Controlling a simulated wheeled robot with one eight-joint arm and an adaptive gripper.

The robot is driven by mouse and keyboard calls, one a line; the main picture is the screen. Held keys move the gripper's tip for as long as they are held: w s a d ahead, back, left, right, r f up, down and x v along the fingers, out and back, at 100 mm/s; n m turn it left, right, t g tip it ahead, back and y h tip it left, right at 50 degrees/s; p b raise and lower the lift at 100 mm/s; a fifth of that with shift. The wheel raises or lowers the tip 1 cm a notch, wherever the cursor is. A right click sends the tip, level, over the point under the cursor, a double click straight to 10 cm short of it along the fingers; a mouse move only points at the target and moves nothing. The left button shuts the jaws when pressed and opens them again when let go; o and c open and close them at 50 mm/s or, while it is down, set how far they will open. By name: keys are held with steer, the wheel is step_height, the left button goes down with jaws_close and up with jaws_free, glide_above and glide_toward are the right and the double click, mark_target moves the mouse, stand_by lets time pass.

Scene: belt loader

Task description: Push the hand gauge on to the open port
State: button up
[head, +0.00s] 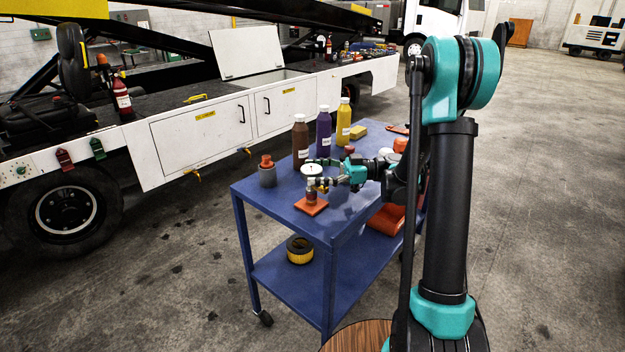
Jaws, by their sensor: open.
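The hand gauge (311,169), with a round white dial, is near the front left of the blue cart's top. Directly below it in the picture, a small brownish metal port fitting (311,191) stands on a square orange-red base (311,206). My gripper (319,173) reaches in from the right, its open fingers beside the gauge. I cannot tell whether they touch it. The gauge's lower end is hard to make out, so I cannot tell whether it meets the port.
The blue cart (256,194) also carries a grey cup with an orange cap (267,174), brown (300,142), purple (323,135) and yellow (343,123) bottles, and a yellow block (358,132). A yellow-black ring (299,249) lies on the lower shelf. The belt loader (210,125) stands behind.

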steer(key=a, duration=0.3)
steer(key=shift+s+a, duration=0.3)
steer(key=shift+a, duration=0.1)
steer(key=c, duration=1.8)
